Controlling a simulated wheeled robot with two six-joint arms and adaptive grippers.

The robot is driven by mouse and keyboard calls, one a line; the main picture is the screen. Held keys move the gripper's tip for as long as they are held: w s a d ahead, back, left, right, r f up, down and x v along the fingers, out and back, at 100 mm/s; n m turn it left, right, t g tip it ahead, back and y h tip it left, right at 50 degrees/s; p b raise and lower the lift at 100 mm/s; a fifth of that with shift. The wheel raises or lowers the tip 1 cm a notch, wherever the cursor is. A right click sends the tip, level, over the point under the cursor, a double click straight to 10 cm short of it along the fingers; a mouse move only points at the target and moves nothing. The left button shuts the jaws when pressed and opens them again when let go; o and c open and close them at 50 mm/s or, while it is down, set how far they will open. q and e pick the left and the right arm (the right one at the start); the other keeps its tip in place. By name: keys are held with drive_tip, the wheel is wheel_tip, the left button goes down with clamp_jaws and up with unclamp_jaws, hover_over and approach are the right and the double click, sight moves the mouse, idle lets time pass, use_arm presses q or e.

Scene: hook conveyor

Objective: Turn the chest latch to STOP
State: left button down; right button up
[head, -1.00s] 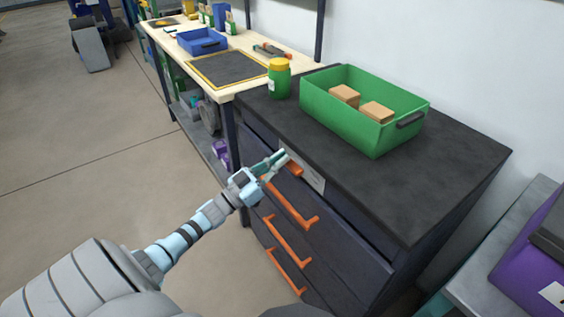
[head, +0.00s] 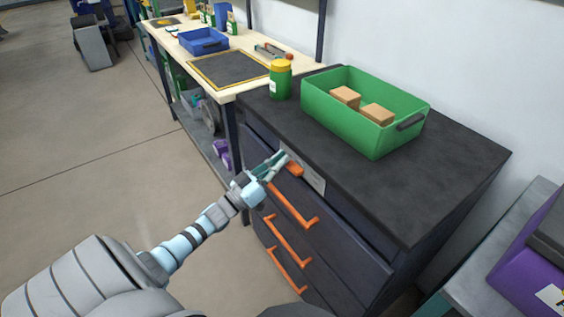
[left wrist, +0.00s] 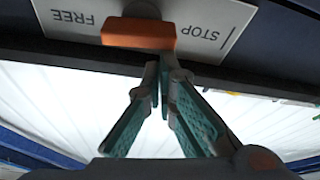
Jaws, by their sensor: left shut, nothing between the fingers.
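The chest latch is an orange handle (head: 294,169) on a pale label plate (head: 313,180) near the top of the dark chest's front. In the left wrist view the orange latch (left wrist: 138,34) lies across the middle of the plate (left wrist: 222,45), between the upside-down words FREE on the left and STOP on the right. My left gripper (head: 280,158) is beside the latch, at the plate's left end in the head view. Its fingers (left wrist: 162,68) are shut and empty, tips close to the latch; whether they touch it is unclear. My right gripper is not in view.
The chest's dark top (head: 441,177) holds a green bin (head: 374,136) with two brown boxes and a green jar (head: 281,83) with a yellow lid. Orange drawer handles (head: 287,240) stick out below the latch. A workbench (head: 240,60) stands behind; floor at left is clear.

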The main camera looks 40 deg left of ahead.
use_arm(q)
drive_tip(key=n+y+p, duration=0.1)
drive_tip(key=n, duration=0.2)
drive_tip(key=f+n+y+p, duration=0.1)
drive_tip(key=n, duration=0.3)
drive_tip(key=a+f+n+g+y+p, duration=0.1)
drive_tip(key=n+y+p, duration=0.1)
drive_tip(key=n, duration=0.2)
drive_tip(key=shift+w, duration=0.15)
drive_tip(key=n, duration=0.2)
drive_tip(key=f+n+g+y+p, duration=0.1)
drive_tip(key=n, duration=0.1)
drive_tip(key=shift+d, duration=0.1)
drive_tip(key=shift+d+f+n+g, duration=0.1)
drive_tip(key=shift+f+n+g, duration=0.15)
drive_tip(key=shift+n, duration=0.3)
drive_tip(key=shift+f+n+g, duration=0.1)
drive_tip(key=shift+n+g, duration=0.15)
drive_tip(key=shift+n, duration=0.3)
drive_tip(key=shift+d+f+y, duration=0.1)
drive_tip(key=shift+f+y, duration=0.05)
drive_tip(key=shift+y, duration=0.15)
